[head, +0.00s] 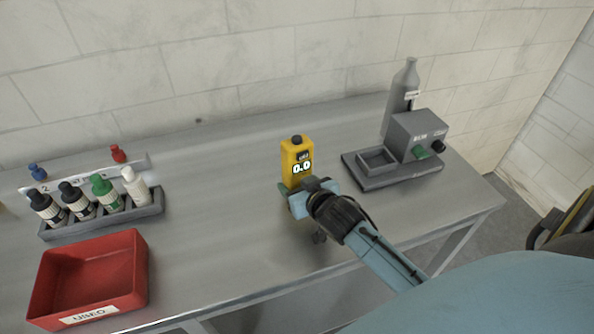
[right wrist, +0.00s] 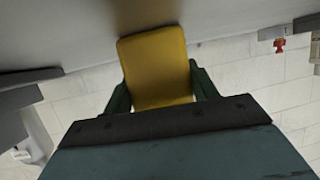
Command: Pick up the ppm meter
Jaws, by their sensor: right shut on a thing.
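The yellow ppm meter (head: 297,163) stands upright over the middle of the grey table, its display reading 0.0. A dark knob sits on its top. My right gripper (head: 300,192) is at the meter's lower part, coming from the front right. In the right wrist view the meter (right wrist: 157,68) fills the space between the two green fingers (right wrist: 160,90), which are shut on it. I cannot tell whether the meter's bottom touches the table. My left gripper is not in view.
A red bin (head: 140,270) stands at the front left. Behind it is a grey rack (head: 160,203) of several bottles. A grey device (head: 415,137) with a tray and a grey bottle (head: 402,95) are at the right. The table (head: 225,190) is clear around the meter.

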